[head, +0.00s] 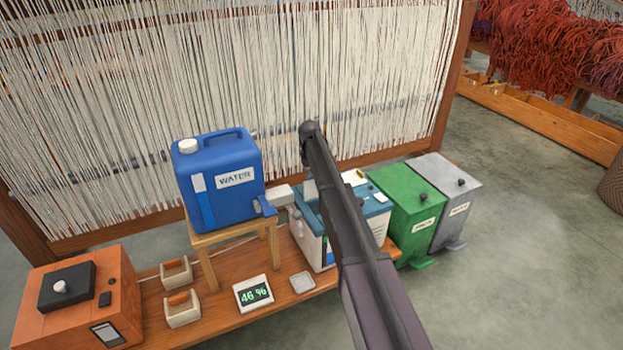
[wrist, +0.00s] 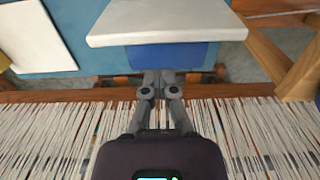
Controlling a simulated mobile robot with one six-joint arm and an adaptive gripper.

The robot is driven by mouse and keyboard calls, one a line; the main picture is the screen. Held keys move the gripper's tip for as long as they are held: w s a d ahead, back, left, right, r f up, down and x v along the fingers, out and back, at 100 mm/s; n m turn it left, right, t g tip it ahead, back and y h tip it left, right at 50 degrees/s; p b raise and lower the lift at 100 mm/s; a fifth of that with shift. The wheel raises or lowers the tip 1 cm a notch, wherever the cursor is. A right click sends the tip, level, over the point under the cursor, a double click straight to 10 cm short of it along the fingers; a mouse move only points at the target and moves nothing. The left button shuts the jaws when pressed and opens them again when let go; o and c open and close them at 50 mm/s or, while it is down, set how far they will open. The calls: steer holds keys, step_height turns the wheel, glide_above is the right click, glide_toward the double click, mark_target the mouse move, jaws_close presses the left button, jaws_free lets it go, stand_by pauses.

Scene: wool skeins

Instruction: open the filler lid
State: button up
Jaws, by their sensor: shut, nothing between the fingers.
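The white machine with a teal top (head: 312,240) stands on the low wooden bench in the head view, partly hidden behind my arm. A white slab (head: 279,195), apparently the filler lid, sticks out at its upper left, beside the blue water can. In the wrist view the slab (wrist: 165,22) spans the top, above a darker blue block (wrist: 170,55). I cannot tell how far it is raised. My gripper (wrist: 159,76) is shut and empty, its tips just below the slab's near edge in the picture. Contact is unclear. In the head view my arm hides most of it.
The blue water can (head: 220,190) stands on a small wooden stool (head: 207,266) left of the machine. Green (head: 408,200) and grey (head: 452,200) bins stand at right. The threaded loom (head: 220,80) rises close behind. A humidity display (head: 253,293) lies in front.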

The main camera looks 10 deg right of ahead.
steer(key=o, duration=1.3)
steer(key=shift+s+a, duration=0.15)
steer(key=shift+s, duration=0.05)
steer(key=shift+r, duration=0.15)
